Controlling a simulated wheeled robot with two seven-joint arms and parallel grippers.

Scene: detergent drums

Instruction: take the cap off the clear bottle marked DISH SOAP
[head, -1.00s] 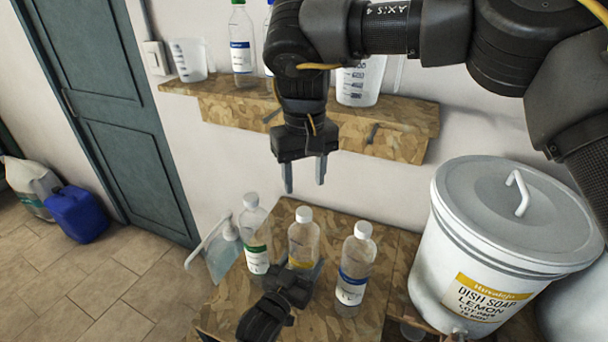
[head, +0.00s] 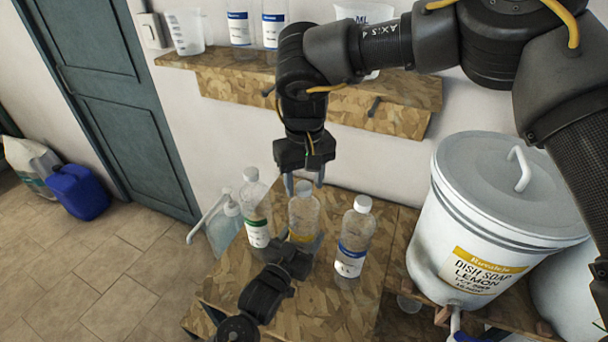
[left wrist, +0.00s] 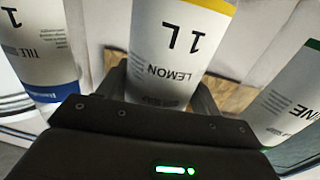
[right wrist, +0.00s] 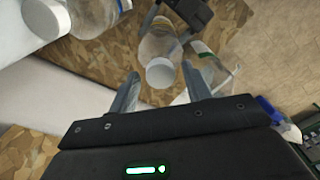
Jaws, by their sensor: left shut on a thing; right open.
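The middle clear bottle (head: 304,216) has a white cap (head: 304,188) and a yellow label. In the left wrist view its label (left wrist: 178,45) reads LEMON and 1 L upside down; the words DISH SOAP cannot be read on it. My left gripper (head: 301,241) is shut on this bottle's lower part, and the bottle stands upright. My right gripper (head: 304,182) is open and points down just over the bottle. In the right wrist view the cap (right wrist: 160,72) appears between the open fingertips; whether they are level with it is hard to tell.
A green-label bottle (head: 255,215) and a blue-label bottle (head: 354,240) stand close on either side. A pump bottle (head: 224,230) is at left. A white drum (head: 478,225) marked DISH SOAP LEMON stands at right. A wall shelf (head: 225,82) overhangs behind.

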